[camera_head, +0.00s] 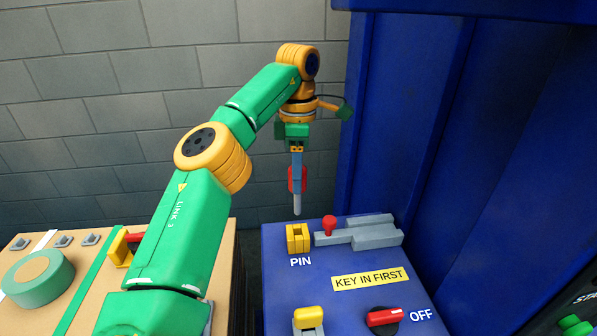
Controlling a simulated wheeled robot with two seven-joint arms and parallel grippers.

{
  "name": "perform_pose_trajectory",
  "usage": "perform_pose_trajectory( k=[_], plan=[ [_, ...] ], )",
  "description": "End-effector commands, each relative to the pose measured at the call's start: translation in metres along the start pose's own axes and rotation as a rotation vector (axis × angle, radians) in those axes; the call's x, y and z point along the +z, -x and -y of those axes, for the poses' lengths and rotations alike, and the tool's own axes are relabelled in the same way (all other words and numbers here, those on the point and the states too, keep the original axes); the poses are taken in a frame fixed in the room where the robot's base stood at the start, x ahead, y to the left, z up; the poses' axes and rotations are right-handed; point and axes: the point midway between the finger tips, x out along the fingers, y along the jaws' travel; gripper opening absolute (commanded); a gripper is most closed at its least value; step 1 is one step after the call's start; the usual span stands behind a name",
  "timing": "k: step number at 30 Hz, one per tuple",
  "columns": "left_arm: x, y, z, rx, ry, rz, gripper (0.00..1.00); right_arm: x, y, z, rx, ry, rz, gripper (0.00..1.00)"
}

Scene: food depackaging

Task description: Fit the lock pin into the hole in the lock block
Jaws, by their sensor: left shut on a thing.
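My left gripper (297,172) hangs fingers down above the blue panel and is shut on the lock pin. The pin shows a red grip around the fingers and a grey, rounded shaft (297,205) that points straight down. In the picture the pin's tip is just above a small yellow block (299,238), apart from it, with "PIN" printed in front of it; I take this for the lock block. A dark recess shows in the block, but its hole is not clear. My right gripper is not in view.
A grey bolt (374,237) with a red knob (329,224) lies right of the yellow block. A red OFF switch (384,317) and a yellow-topped lever (309,316) are nearer. A tall blue cabinet wall (440,130) stands right. Green tape (38,279) lies on the left bench.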

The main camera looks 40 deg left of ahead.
Motion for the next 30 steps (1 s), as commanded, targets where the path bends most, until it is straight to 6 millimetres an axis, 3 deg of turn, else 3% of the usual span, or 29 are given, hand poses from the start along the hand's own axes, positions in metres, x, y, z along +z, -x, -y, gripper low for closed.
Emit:
perform_pose_trajectory(
  k=[3, 10, 30],
  plan=[
    [0.000, -0.020, 0.000, -0.001, -0.001, 0.000, 0.00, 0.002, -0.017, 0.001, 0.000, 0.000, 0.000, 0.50],
    [0.001, -0.045, 0.000, 0.000, -0.001, 0.001, 0.00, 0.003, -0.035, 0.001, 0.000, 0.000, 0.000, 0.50],
    [0.000, -0.045, 0.000, 0.000, -0.001, 0.001, 0.00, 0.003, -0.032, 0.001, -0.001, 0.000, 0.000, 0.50]
  ],
)
